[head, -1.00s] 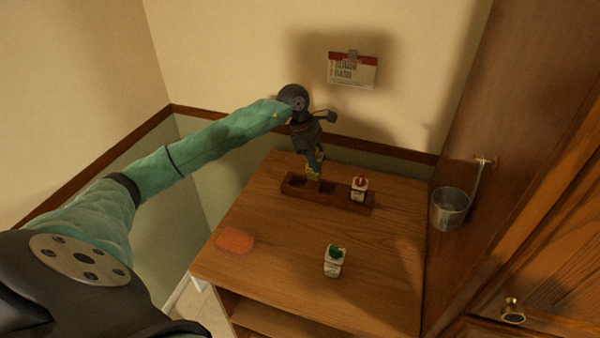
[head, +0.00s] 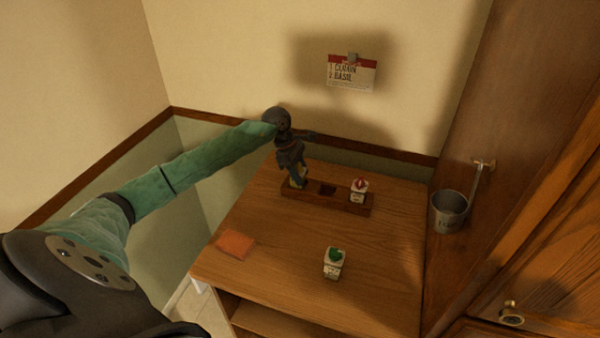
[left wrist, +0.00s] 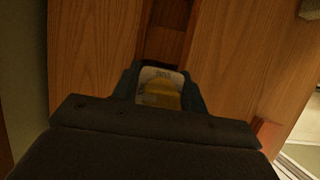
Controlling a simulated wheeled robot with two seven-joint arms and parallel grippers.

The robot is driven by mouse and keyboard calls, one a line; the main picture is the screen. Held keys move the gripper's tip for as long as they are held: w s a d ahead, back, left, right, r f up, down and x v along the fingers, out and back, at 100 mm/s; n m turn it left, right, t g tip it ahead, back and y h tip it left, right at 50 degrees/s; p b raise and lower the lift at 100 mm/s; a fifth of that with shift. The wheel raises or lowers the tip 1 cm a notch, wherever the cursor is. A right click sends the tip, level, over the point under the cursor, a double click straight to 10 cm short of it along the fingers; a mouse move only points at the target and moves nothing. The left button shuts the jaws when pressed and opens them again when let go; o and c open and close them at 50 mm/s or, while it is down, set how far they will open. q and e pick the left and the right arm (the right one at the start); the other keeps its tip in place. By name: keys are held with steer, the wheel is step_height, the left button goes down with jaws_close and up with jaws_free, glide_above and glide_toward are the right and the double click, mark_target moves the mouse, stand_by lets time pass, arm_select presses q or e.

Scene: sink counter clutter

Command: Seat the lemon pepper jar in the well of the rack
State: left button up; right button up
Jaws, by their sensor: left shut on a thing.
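My left gripper (head: 297,180) is shut on the yellow-lidded jar (head: 300,172), taken to be the lemon pepper jar. In the left wrist view the jar (left wrist: 160,90) sits between the fingers, its yellow lid and pale label showing. The dark wooden rack (head: 342,205) lies along the back of the counter. The jar is at the rack's left end; my fingers hide its base, so I cannot tell whether it is in the left well or just above it. The middle well (head: 327,189) is empty. My right gripper is not in view.
A red-topped jar (head: 359,190) stands at the rack's right end. A green-topped jar (head: 333,262) stands on the front counter. An orange sponge-like block (head: 235,244) lies at the left edge. A metal cup (head: 448,212) hangs at right. A card (head: 352,72) is on the wall.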

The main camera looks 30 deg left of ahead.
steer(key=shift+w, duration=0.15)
arm_select(q)
steer(key=o, duration=1)
steer(key=shift+o, duration=0.2)
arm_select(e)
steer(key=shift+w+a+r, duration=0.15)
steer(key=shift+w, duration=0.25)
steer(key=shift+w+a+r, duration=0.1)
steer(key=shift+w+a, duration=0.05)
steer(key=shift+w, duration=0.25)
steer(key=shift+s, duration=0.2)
